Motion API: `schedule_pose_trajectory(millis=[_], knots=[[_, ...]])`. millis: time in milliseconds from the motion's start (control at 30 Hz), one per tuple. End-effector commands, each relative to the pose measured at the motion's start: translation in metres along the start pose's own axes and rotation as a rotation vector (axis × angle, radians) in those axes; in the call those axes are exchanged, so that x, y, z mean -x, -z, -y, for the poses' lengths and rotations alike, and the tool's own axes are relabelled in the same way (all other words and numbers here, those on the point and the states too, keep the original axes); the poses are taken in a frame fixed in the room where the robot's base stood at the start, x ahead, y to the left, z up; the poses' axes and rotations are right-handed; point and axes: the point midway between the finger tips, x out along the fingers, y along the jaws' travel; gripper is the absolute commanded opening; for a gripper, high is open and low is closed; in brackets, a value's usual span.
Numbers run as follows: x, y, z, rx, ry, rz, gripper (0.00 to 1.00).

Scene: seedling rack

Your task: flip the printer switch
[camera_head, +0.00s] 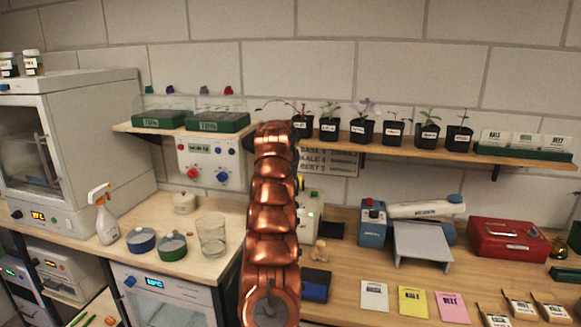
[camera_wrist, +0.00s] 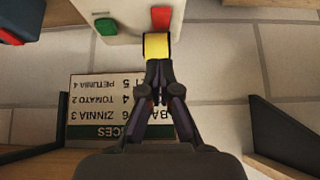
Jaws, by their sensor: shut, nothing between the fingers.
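The printer looks to be the pale beige box partly behind my arm in the head view (camera_head: 310,207); its body also fills the top of the wrist view (camera_wrist: 130,14). That face carries a red part (camera_wrist: 161,17) and a green part (camera_wrist: 104,28); I cannot tell which is the switch. A yellow piece (camera_wrist: 156,46) lies between the red part and my fingertips. My gripper (camera_wrist: 158,92) is shut and empty, its tips pointing at the yellow piece; I cannot tell whether they touch. In the head view my arm hides the gripper.
A price sign (camera_wrist: 105,105) hangs on the wall behind the gripper. A shelf (camera_head: 385,150) with potted seedlings runs above the bench. A blue device (camera_head: 372,225) stands right of the printer, and a glass beaker (camera_head: 212,236) stands left of my arm.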

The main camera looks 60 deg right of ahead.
Motion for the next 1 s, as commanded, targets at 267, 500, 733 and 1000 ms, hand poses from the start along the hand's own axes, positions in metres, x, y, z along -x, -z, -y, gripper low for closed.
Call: schedule_pose_trajectory(millis=[267, 500, 733, 1000], knots=[[-0.028, -0.002, 0.002, 0.001, 0.002, -0.002, 0.0], [-0.037, -0.011, 0.002, -0.001, 0.002, -0.002, 0.0], [-0.044, -0.019, 0.001, -0.001, 0.002, -0.003, 0.0], [-0.052, -0.027, 0.001, 0.001, 0.001, 0.0, 0.0]])
